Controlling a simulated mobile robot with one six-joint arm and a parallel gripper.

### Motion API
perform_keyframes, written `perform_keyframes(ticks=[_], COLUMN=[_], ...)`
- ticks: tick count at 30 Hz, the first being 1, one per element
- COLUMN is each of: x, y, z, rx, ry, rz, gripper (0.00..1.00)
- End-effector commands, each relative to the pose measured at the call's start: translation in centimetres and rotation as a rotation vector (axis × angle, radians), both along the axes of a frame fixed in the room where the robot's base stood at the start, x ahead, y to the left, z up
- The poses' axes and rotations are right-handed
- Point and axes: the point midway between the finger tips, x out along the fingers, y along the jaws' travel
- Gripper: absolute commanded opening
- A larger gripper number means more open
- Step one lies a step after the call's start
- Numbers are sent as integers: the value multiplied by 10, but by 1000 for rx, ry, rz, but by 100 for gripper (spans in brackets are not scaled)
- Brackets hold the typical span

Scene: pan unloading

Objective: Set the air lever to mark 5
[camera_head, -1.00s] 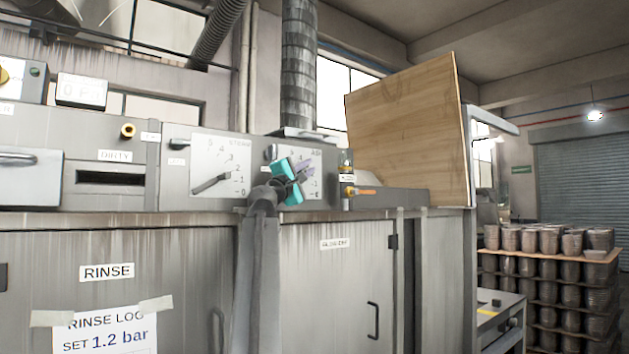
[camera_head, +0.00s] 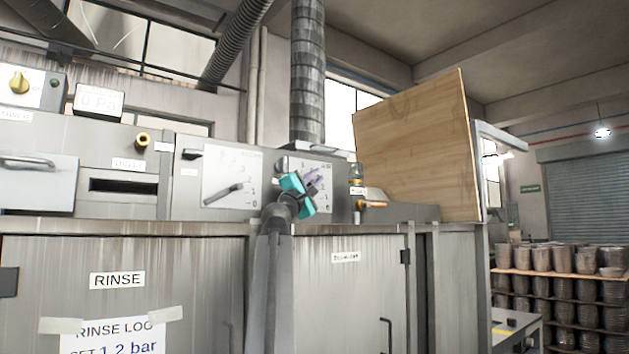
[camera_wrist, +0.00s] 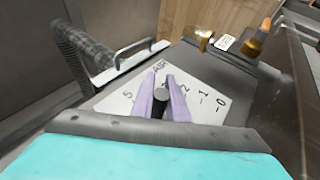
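The lever's white dial plate (camera_wrist: 118,103) is on the machine's top panel. In the wrist view, marks 0, 1 and 2 show right of my gripper (camera_wrist: 160,78) and 5 shows at left. The dark air lever (camera_wrist: 161,98) stands between my two purple fingers, which appear closed on both its sides. Fingers and lever cover the marks between 2 and 5, so its exact setting is hidden. In the head view my teal and purple gripper (camera_head: 314,184) is in front of this plate (camera_head: 327,201).
A similar dial (camera_head: 229,176) left of it has its lever near mark 1. A wooden board (camera_head: 415,145) stands at right of the panel. A metal bar handle (camera_wrist: 135,55) and a brass fitting (camera_wrist: 198,40) lie near my gripper. Racked pots (camera_head: 560,258) stand far right.

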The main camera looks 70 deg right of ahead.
Motion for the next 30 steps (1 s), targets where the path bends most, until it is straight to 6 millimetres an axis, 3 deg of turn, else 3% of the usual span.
perform_keyframes(ticks=[1,3,20,30], x=[0,0,1,6], y=[1,1,8,51], z=[1,1,-5,-7], rx=[-1,-1,-1,-1], ry=[0,0,0,-2], rz=[-1,0,2,3], gripper=[20,32,32,32])
